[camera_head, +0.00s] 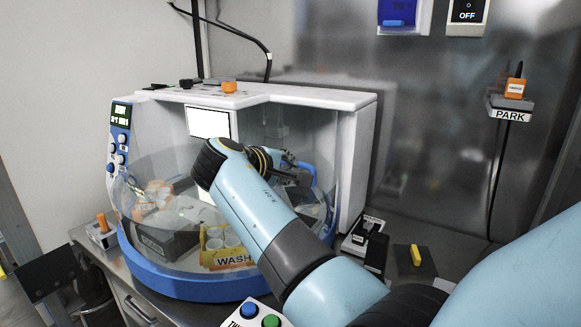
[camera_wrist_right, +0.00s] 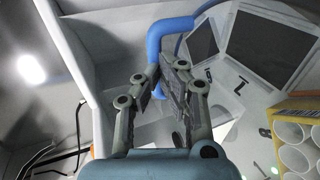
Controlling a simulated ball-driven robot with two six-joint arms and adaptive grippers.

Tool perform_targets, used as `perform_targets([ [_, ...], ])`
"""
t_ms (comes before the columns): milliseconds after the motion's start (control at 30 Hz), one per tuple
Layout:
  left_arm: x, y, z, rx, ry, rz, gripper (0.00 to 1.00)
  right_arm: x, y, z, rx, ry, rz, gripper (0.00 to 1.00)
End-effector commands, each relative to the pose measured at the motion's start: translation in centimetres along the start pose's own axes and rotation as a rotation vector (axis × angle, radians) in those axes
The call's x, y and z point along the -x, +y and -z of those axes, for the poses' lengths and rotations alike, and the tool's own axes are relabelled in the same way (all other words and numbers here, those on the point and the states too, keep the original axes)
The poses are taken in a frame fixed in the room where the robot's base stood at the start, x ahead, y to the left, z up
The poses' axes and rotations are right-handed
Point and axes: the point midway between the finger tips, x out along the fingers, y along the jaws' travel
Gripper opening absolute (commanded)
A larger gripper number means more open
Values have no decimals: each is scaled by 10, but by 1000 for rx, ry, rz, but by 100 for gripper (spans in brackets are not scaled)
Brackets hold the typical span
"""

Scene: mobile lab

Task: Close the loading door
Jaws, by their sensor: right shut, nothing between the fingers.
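The loading door appears to be the clear curved panel (camera_head: 160,225) at the front of the white machine, above a blue round base. How far it stands open is hard to tell through the clear material. A bent blue handle (camera_head: 309,172) shows at the machine's right side; it also shows upright in the wrist view (camera_wrist_right: 158,48). My right gripper (camera_head: 296,178) is shut and empty beside the handle. In the wrist view its fingertips (camera_wrist_right: 152,82) lie in front of the handle's lower end; contact cannot be told. My right forearm hides part of the door. My left gripper is out of view.
A panel with blue and green buttons (camera_head: 258,316) is at the front. A small block with a yellow handle (camera_head: 416,256) lies right of the machine. A PARK holder (camera_head: 510,107) is on the wall.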

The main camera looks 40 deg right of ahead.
Motion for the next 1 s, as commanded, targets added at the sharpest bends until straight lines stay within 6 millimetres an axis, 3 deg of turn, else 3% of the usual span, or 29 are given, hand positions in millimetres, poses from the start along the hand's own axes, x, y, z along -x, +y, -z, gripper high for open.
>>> perform_targets([
  [233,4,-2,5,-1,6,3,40,-3,3,-1,6,9,0,0],
  [367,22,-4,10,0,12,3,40,-16,12,-4,31,67,-3,0],
  [533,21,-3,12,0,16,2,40,-34,14,-3,32,81,0,0],
  [1000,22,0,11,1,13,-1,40,-35,16,-3,32,81,0,0],
])
